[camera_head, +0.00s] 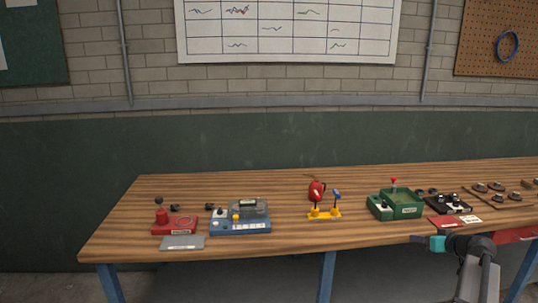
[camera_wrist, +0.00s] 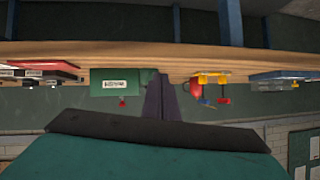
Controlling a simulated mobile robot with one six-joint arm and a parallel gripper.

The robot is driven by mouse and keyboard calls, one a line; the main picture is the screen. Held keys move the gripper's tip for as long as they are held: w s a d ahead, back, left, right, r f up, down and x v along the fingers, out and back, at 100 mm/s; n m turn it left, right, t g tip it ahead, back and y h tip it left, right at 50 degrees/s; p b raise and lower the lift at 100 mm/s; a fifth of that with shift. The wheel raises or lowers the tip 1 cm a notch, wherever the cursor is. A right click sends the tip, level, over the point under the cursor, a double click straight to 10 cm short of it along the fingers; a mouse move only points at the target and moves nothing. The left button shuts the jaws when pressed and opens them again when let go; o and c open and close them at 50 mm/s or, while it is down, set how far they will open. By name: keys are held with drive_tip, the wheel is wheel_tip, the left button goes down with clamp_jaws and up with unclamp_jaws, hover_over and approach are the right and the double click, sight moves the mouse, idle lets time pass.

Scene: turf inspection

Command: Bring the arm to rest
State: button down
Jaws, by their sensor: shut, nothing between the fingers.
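My gripper (camera_head: 416,238) shows in the camera_head view at the bench's front edge, pointing left, with a teal body and dark fingers. It is below the green box (camera_head: 396,204) in the picture and apart from it. My arm comes up from the lower right of the picture. In the camera_wrist view, which is upside down, my gripper (camera_wrist: 163,82) has its dark fingers together with nothing between them. They point towards the bench edge, between the green box (camera_wrist: 123,82) and the yellow stand (camera_wrist: 212,79). Whether they touch the bench cannot be told.
The wooden bench (camera_head: 290,228) carries a red device (camera_head: 174,226), a grey plate (camera_head: 182,243), a blue device (camera_head: 240,226), a yellow stand (camera_head: 324,214), a red object (camera_head: 316,190), a black device (camera_head: 452,204) and a red card (camera_head: 444,222). Bare wood lies between the blue device and yellow stand.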

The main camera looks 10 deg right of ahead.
drive_tip(key=s+a+f+g+y, duration=0.1)
drive_tip(key=s+a+f+g, duration=0.15)
drive_tip(key=a+f, duration=0.85)
drive_tip(key=s+a+f+g+y, duration=0.1)
drive_tip(key=s+a+f+g, duration=0.15)
drive_tip(key=a+f, duration=0.8)
drive_tip(key=s+a+f+g+y, duration=0.1)
drive_tip(key=s+a+f+g, duration=0.15)
drive_tip(key=a+f, duration=0.85)
drive_tip(key=s+a+f+g+h, duration=0.1)
drive_tip(key=s+a+f+g, duration=0.5)
drive_tip(key=s+a+f, duration=0.6)
drive_tip(key=s+a+f+g+h, duration=0.1)
drive_tip(key=s+a+g, duration=0.1)
drive_tip(key=s, duration=0.8)
drive_tip(key=s+a+f+g+h, duration=0.2)
drive_tip(key=s+a, duration=0.2)
drive_tip(key=s, duration=0.6)
drive_tip(key=shift+f+n, duration=0.15)
drive_tip(key=shift+n, duration=0.25)
drive_tip(key=shift+w, duration=0.1)
drive_tip(key=c, duration=2.5)
unclamp_jaws()
